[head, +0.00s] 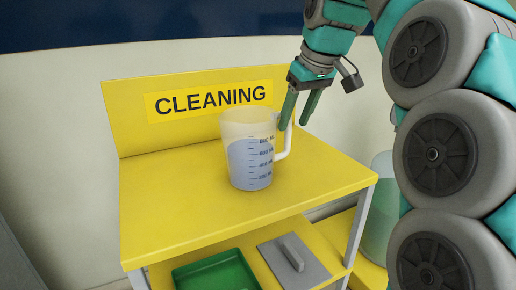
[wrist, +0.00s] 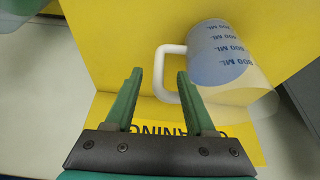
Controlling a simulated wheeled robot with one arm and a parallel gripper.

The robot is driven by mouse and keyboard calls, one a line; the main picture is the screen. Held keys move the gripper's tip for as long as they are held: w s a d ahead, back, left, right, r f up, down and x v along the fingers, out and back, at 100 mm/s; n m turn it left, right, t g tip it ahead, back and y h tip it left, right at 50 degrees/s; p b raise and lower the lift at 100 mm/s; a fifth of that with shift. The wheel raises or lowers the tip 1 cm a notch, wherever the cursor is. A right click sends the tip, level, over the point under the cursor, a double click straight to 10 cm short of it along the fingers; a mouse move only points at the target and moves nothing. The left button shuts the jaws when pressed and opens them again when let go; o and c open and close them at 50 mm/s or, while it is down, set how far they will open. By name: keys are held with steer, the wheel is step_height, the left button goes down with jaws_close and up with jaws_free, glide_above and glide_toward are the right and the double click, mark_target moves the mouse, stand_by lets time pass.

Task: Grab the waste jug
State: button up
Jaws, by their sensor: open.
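The waste jug (head: 249,155) is a clear measuring jug with blue graduation marks, bluish liquid and a white handle. It stands upright on the yellow table top (head: 180,205), with its handle to the right. It also shows in the wrist view (wrist: 222,62), at the upper right. My gripper (head: 296,110) is open and empty, at the handle side of the jug near the top of the handle. In the wrist view my gripper (wrist: 158,82) has its fingertips apart, and the handle (wrist: 168,72) shows near the right finger. I cannot tell whether they touch.
A yellow back panel with a "CLEANING" sign (head: 208,101) rises behind the jug. Below the top, a green tray (head: 216,272) and a grey lidded item with a handle (head: 296,262) sit on a shelf. A translucent container (head: 379,215) stands at the right. The table top around the jug is clear.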

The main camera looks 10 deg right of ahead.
mark_target(290, 134)
steer(key=shift+x, duration=2.75)
steer(key=shift+s+d, duration=0.1)
jaws_close()
